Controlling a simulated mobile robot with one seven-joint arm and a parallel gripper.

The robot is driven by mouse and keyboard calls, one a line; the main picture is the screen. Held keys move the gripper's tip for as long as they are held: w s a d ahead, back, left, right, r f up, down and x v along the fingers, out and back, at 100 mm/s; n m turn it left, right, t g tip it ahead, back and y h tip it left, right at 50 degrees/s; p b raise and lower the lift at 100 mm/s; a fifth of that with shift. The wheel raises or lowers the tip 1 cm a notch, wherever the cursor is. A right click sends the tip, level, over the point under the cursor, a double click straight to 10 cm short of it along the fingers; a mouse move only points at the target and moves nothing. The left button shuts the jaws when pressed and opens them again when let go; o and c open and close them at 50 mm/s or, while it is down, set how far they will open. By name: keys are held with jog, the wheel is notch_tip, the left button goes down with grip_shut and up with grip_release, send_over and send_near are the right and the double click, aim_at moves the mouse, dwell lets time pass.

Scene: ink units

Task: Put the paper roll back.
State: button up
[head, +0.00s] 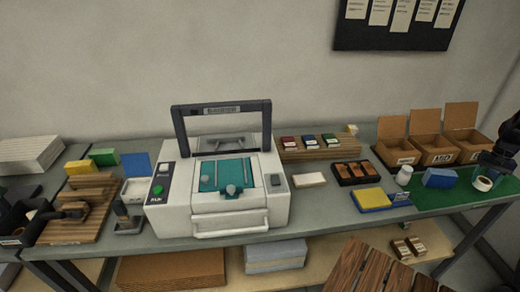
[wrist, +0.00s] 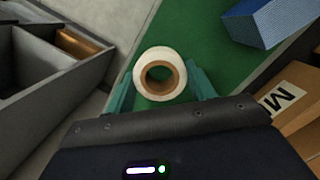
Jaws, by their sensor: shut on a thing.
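The paper roll (wrist: 140,80) is a white ring with a brown core, its open end facing the camera in the wrist view. My gripper (wrist: 160,85) has its two teal fingers on either side of the roll and is shut on it. In the head view the roll (head: 482,184) shows at the far right, just below my dark gripper (head: 489,172), over the green mat (head: 430,198). I cannot tell whether the roll touches the mat.
A blue block (head: 440,178) lies left of the roll. Open cardboard boxes (head: 437,150) stand behind it, one labelled MID. A white jar (head: 404,175) and a yellow-and-blue block (head: 370,199) are further left. A white press (head: 220,180) fills the table's middle.

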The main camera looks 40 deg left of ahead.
notch_tip(320, 180, up, 38)
jog(key=s+a+n, duration=0.2)
jog(key=a+n, duration=0.2)
jog(key=a, duration=2)
jog(key=s+a+n, duration=0.2)
jog(key=s+a, duration=0.2)
jog(key=a, duration=0.4)
jog(key=s+a+n+h, duration=0.1)
jog(key=s+a, duration=0.4)
jog(key=a, duration=0.3)
jog(key=s+a+n, duration=0.2)
jog(key=s+a, duration=0.2)
jog(key=a, duration=0.5)
jog(key=n+t, duration=0.2)
jog(key=n, duration=0.7)
send_over(232, 175)
notch_tip(232, 175, down, 4)
jog(key=shift+h, duration=0.4)
jog(key=f, duration=2.1)
jog(key=shift+s+a+f, duration=0.1)
jog(key=shift+a+f, duration=0.1)
jog(key=shift+a, duration=0.1)
jog(key=shift+f, duration=0.15)
